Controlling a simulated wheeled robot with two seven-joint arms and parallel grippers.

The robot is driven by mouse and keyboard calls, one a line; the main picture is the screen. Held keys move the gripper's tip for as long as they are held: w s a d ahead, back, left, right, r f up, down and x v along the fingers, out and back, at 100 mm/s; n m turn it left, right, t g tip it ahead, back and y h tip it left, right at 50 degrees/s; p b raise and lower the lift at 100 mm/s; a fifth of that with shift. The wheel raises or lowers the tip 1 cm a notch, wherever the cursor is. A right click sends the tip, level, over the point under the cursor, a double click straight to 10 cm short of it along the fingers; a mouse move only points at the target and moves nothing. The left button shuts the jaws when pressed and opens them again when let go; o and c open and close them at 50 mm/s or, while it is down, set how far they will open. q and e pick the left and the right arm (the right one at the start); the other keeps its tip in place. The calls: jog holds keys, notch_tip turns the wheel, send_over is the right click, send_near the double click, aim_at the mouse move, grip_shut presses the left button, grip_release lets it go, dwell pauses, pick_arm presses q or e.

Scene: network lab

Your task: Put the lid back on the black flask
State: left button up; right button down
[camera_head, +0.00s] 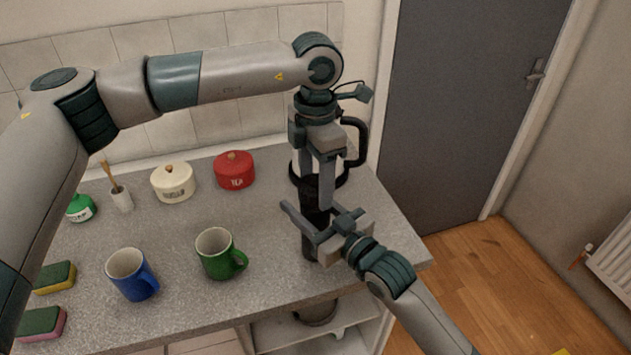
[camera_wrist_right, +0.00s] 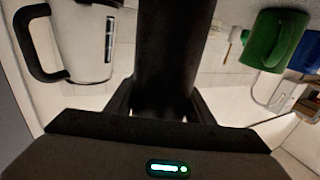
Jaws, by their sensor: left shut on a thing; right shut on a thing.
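The black flask (camera_head: 313,243) stands upright near the right end of the counter. My right gripper (camera_head: 318,224) is shut around its body from the front right. In the right wrist view the flask is a dark cylinder (camera_wrist_right: 168,60) between the fingers, and its top is not clear there. My left gripper (camera_head: 320,188) points down at the flask's top and is shut on a dark piece, apparently the lid (camera_head: 309,186). The left fingers partly hide it. I cannot tell whether lid and flask touch.
A white kettle (camera_head: 300,165) with a black handle stands close behind the flask. A green mug (camera_head: 214,255) and blue mug (camera_head: 130,275) stand left. Red (camera_head: 235,175) and cream (camera_head: 173,185) lidded pots are further back. The counter's right edge is near.

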pick_arm(q)
jog(key=shift+m, duration=1.2)
jog(key=o, duration=1.2)
jog(key=shift+r, duration=2.3)
jog(key=shift+r, duration=0.1)
jog(key=shift+c, duration=0.6)
